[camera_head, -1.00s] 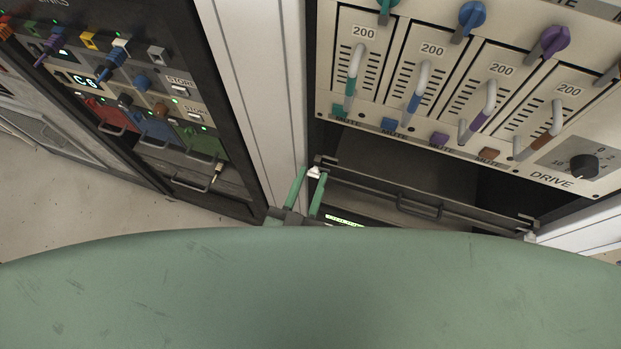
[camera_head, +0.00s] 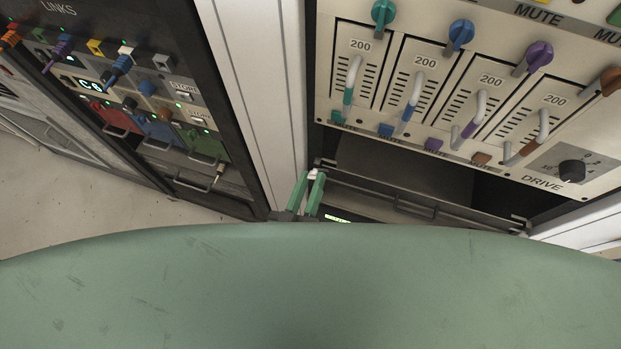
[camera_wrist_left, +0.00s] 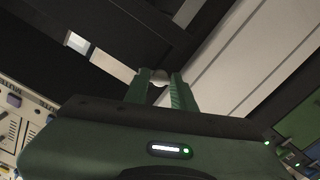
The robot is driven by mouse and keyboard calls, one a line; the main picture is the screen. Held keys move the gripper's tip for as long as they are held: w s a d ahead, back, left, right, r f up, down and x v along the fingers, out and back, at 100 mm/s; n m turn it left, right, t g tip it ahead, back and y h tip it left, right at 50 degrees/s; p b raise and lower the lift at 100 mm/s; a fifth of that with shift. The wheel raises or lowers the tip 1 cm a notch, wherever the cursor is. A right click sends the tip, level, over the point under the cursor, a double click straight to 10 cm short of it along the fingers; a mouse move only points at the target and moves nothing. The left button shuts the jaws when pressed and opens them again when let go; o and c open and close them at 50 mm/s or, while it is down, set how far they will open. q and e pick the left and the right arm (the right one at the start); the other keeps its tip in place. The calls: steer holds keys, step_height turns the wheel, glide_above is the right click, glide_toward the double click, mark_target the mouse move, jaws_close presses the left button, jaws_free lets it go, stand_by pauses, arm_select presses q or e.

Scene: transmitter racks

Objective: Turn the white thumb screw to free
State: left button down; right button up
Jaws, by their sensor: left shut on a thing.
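The white thumb screw (camera_head: 313,173) sits at the left end of the dark drawer front, beside the white rack post. My left gripper (camera_head: 311,182) has its green fingers around it. In the left wrist view the left gripper (camera_wrist_left: 159,84) is shut on the rounded white thumb screw (camera_wrist_left: 160,76), which shows between the fingertips. The fingers hide part of the screw, so its turn angle cannot be told. My right gripper is not in view.
The drawer front (camera_head: 420,205) has a dark handle (camera_head: 414,209). Above it is a panel with several levers and coloured knobs, and a DRIVE dial (camera_head: 571,170). A rack with plugged links (camera_head: 118,68) stands left. My green body fills the lower head view.

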arm_select(q)
steer(key=n, duration=0.3)
steer(key=shift+n+p, duration=0.3)
steer(key=shift+p, duration=0.05)
steer(key=shift+n+b, duration=0.45)
steer(key=shift+n, duration=4.05)
steer(key=c, duration=1.2)
jaws_free()
steer(key=shift+o, duration=0.2)
steer(key=shift+s, duration=0.1)
